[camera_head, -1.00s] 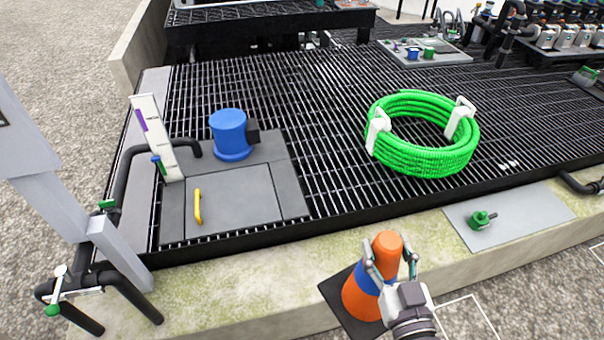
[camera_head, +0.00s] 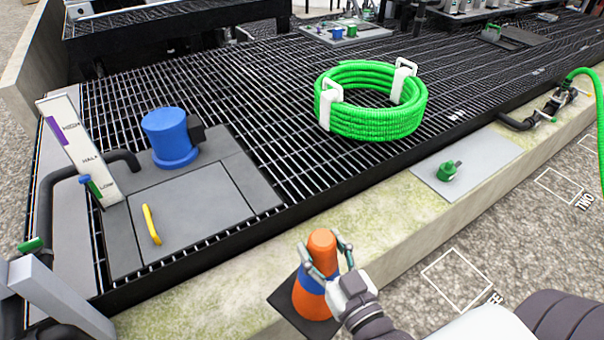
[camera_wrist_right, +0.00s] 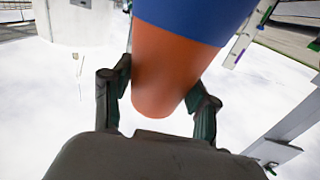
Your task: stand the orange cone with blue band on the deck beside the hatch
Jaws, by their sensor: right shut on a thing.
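The orange cone with blue band (camera_head: 314,290) is upright in the head view, with a dark square base, in front of the concrete curb. My right gripper (camera_head: 327,262) is shut on the cone's upper part, one finger on each side. In the right wrist view the cone's orange tip (camera_wrist_right: 168,85) sits between the fingers of the right gripper (camera_wrist_right: 158,98), with the blue band above. The grey hatch (camera_head: 192,210) with a yellow handle (camera_head: 151,225) is set in the grating deck (camera_head: 290,165) to the left of the cone. My left gripper is not in view.
A blue motor-like cylinder (camera_head: 169,137) stands behind the hatch. A green hose coil (camera_head: 372,118) lies on the deck to the right. A tall gauge board (camera_head: 78,150) and black pipes stand at the left. Bare grating lies between hatch and coil.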

